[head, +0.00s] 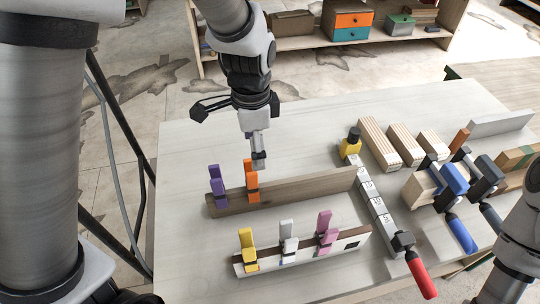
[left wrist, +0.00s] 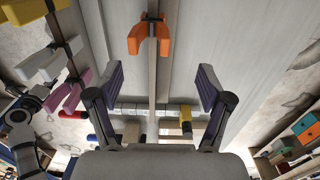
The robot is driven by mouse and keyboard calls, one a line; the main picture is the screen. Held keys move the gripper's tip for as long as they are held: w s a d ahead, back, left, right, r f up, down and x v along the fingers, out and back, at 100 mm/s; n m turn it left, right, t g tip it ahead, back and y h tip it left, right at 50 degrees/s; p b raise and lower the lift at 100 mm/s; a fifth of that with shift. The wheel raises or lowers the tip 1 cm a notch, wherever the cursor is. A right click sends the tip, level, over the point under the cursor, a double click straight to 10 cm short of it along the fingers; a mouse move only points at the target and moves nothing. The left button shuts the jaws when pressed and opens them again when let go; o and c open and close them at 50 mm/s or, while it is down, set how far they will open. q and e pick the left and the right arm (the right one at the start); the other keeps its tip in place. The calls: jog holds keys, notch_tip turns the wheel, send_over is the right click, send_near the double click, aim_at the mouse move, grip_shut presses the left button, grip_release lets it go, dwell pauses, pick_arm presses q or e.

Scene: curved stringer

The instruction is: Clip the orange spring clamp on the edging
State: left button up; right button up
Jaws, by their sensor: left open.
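The orange spring clamp (head: 252,180) stands upright on the long brown wooden strip (head: 300,188), right of a purple clamp (head: 217,186). In the left wrist view the orange clamp (left wrist: 150,36) sits at the top centre, astride the thin strip (left wrist: 152,85). My left gripper (head: 258,160) points down over the strip, close to the orange clamp. In the left wrist view my left gripper (left wrist: 160,80) is open and empty, its fingers spread to either side of the strip, with the clamp beyond the fingertips. I cannot tell which strip is the edging. My right gripper is out of view.
A nearer strip (head: 305,258) carries yellow (head: 247,248), white (head: 288,240) and pink (head: 325,232) clamps. A red-handled bar clamp (head: 420,278) lies to the right. Wooden blocks (head: 380,144) and blue-handled clamps (head: 460,232) crowd the table's right side. The table's left back is clear.

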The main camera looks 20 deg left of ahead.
aim_at(253, 174)
pick_arm(q)
jog(key=s+f+p, duration=0.1)
jog(key=s+f, duration=0.1)
jog(key=f, duration=0.1)
jog(key=shift+s+d+f+p, duration=0.1)
jog(key=shift+s+d+p, duration=0.05)
jog(key=shift+s+p, duration=0.2)
jog(key=f, duration=0.1)
jog(key=w+f, duration=0.1)
jog(key=f, duration=0.2)
jog(key=shift+w, duration=0.35)
jog(key=shift+w+f, duration=0.1)
jog(key=shift+w, duration=0.05)
jog(key=shift+s+r, duration=0.2)
jog(key=shift+s, duration=0.2)
jog(key=c, duration=0.7)
jog(key=shift+s+r, duration=0.1)
jog(key=shift+s, duration=0.1)
jog(key=c, duration=0.5)
jog(key=shift+c, duration=1.4)
jog(key=shift+w, duration=0.15)
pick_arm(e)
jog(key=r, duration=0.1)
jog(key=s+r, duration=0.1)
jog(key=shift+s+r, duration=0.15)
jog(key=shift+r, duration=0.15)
